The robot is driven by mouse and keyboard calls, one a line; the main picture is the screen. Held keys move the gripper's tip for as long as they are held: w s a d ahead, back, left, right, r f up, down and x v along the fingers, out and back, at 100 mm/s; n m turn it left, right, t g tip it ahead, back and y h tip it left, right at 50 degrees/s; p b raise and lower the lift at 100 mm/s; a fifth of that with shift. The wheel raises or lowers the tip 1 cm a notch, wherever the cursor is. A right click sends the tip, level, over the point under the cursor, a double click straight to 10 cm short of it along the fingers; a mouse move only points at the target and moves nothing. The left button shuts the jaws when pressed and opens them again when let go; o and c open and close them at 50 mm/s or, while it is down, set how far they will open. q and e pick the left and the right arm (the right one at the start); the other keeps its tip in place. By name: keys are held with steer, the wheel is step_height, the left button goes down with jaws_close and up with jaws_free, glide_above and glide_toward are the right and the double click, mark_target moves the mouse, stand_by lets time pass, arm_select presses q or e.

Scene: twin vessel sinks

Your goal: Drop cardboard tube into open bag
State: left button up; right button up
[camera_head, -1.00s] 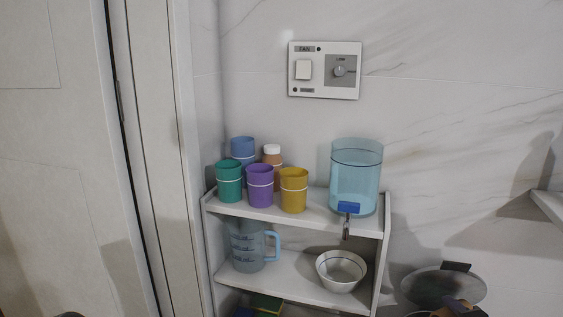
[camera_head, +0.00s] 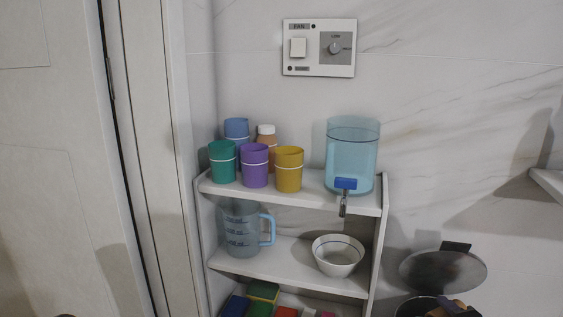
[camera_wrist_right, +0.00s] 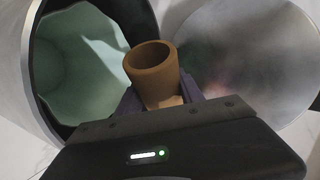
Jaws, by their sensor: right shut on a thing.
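The brown cardboard tube (camera_wrist_right: 155,75) is held in my right gripper (camera_wrist_right: 160,97), its hollow end showing in the right wrist view. The open bag (camera_wrist_right: 85,60), pale green, lines a round metal bin (camera_wrist_right: 42,75) to the left of the tube. The tube overlaps the bin's dark rim in that view; I cannot tell whether it is over the opening. In the head view the bin (camera_head: 412,308) is cut off at the bottom right, and the bag's inside is hidden. My left gripper is not in view.
The bin's round lid (camera_head: 443,272) stands open against the wall; it also fills the right of the wrist view (camera_wrist_right: 250,60). A white shelf (camera_head: 290,268) to the left holds cups, a blue dispenser (camera_head: 352,155), a jug (camera_head: 241,230) and a bowl (camera_head: 338,256).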

steer(key=o, duration=1.4)
steer(key=shift+s, duration=0.1)
steer(key=p+v, duration=0.3)
steer(key=v, duration=0.4)
steer(key=shift+s, duration=0.3)
